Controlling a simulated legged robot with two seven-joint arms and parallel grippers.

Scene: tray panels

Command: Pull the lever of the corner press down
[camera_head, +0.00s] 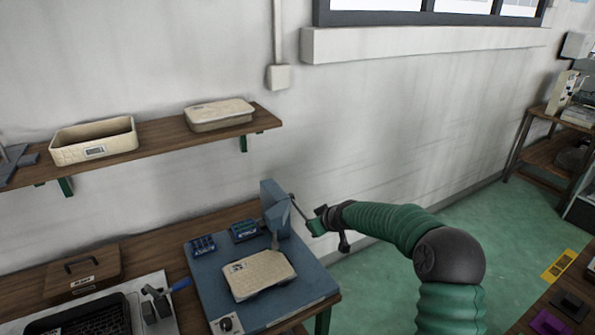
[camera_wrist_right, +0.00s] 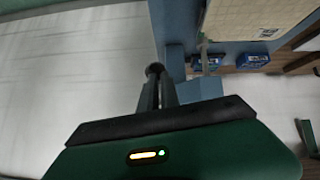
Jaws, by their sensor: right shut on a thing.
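The corner press (camera_head: 274,209) is a blue upright unit standing at the back right of its blue base plate (camera_head: 212,287). Its thin grey lever (camera_head: 299,209) slants down to the right from the top of the press. My right gripper (camera_head: 319,221) is shut on the lever's outer end, to the right of the press. In the right wrist view my fingers (camera_wrist_right: 156,80) meet at a dark round end, and the blue press body (camera_wrist_right: 172,30) is just beyond. A beige lidded tray (camera_head: 260,275) lies on the base plate under the press head. My left gripper is out of view.
Two blue bins (camera_head: 203,245) (camera_head: 244,231) stand behind the tray. A wall shelf (camera_head: 165,141) holds beige trays at the upper left. A wooden box (camera_head: 80,272) and a blue-handled tool (camera_head: 160,300) are to the left.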

